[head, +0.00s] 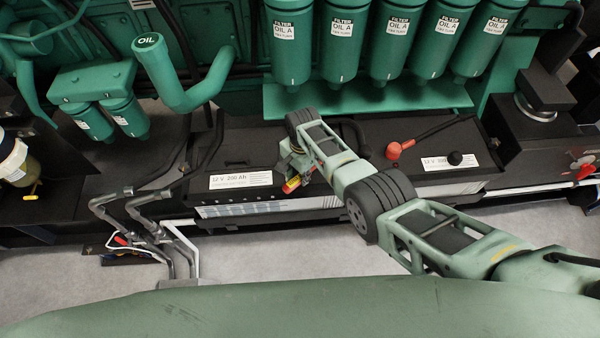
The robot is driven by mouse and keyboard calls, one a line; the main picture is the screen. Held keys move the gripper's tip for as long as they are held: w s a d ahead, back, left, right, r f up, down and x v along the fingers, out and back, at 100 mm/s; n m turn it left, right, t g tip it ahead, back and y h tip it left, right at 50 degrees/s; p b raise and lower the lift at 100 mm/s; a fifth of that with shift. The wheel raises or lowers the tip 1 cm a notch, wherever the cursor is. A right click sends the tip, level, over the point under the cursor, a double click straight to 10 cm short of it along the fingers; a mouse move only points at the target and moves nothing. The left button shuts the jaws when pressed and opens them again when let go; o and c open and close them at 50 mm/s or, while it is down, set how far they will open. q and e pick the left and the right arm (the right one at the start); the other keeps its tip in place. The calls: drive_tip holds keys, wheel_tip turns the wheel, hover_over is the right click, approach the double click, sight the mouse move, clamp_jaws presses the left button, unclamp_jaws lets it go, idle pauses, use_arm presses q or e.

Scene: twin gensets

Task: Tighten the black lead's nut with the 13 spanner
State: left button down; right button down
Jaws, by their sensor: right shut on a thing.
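My right arm comes in from the right, and its gripper (289,176) is over the right end of the left battery (262,160). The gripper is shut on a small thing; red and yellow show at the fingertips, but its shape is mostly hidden. I cannot make out the 13 spanner or the black lead's nut. A black cable loop (358,136) shows just behind my right wrist, and I cannot tell where it ends. My left gripper does not show.
Green oil filters (339,45) hang close above the batteries. A green oil filler pipe (180,85) stands at the upper left. Grey bent pipes (143,205) stick up at the lower left. Bare grey floor (270,255) lies in front of the batteries.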

drive_tip(key=shift+s+d+p, duration=0.15)
drive_tip(key=shift+p, duration=0.2)
drive_tip(key=shift+n, duration=0.3)
drive_tip(key=shift+s+d+p, duration=0.25)
drive_tip(key=shift+p, duration=0.1)
drive_tip(key=shift+s+d+n+p, duration=0.2)
drive_tip(key=shift+s+n+p, duration=0.05)
drive_tip(key=shift+n+p, duration=0.15)
drive_tip(key=c, duration=2.2)
unclamp_jaws()
clamp_jaws()
